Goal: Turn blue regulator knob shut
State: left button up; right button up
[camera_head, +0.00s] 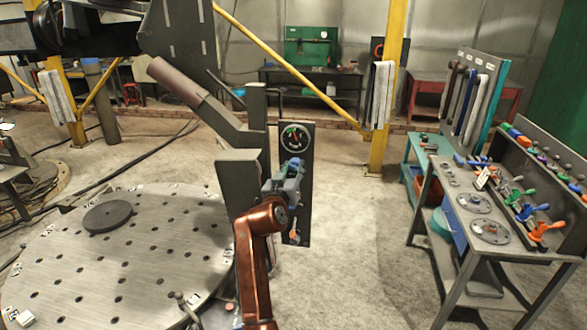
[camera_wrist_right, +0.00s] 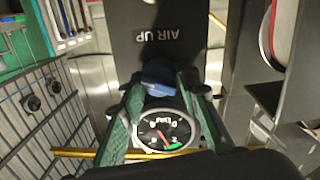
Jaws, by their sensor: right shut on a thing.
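The blue regulator knob (camera_wrist_right: 158,77) shows in the right wrist view between the fingertips of my right gripper (camera_wrist_right: 160,88). The green-sided fingers are closed on it from both sides. In the head view my right gripper (camera_head: 291,174), at the end of the copper-coloured arm, is up against the dark upright panel (camera_head: 306,205), and it mostly hides the knob. A round gauge (camera_head: 295,138) with a green band sits on the panel above the gripper. The gauge also shows in the wrist view (camera_wrist_right: 165,131), below the knob. My left gripper is not in view.
A round perforated table (camera_head: 120,260) with a dark disc (camera_head: 108,216) stands at the left. A grey post (camera_head: 258,120) is close beside the panel. Open concrete floor lies between panel and cart.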

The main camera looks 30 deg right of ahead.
jog(key=shift+r+n+p, duration=0.15)
jog(key=shift+n+p, duration=1.05)
jog(key=shift+p, duration=0.05)
jog(key=n+p, duration=0.3)
jog(key=shift+n, duration=0.3)
jog(key=n+t+p, duration=0.1)
jog(key=n+p, duration=1.1)
jog(key=n, duration=0.1)
jog(key=shift+s+f+n+y+p, duration=0.1)
jog(key=shift+f+n+y+p, duration=0.1)
jog(key=shift+n+p, duration=0.85)
jog(key=shift+f+n+y+p, duration=0.1)
jog(key=shift+f+n+p, duration=0.05)
jog(key=shift+n+p, duration=0.9)
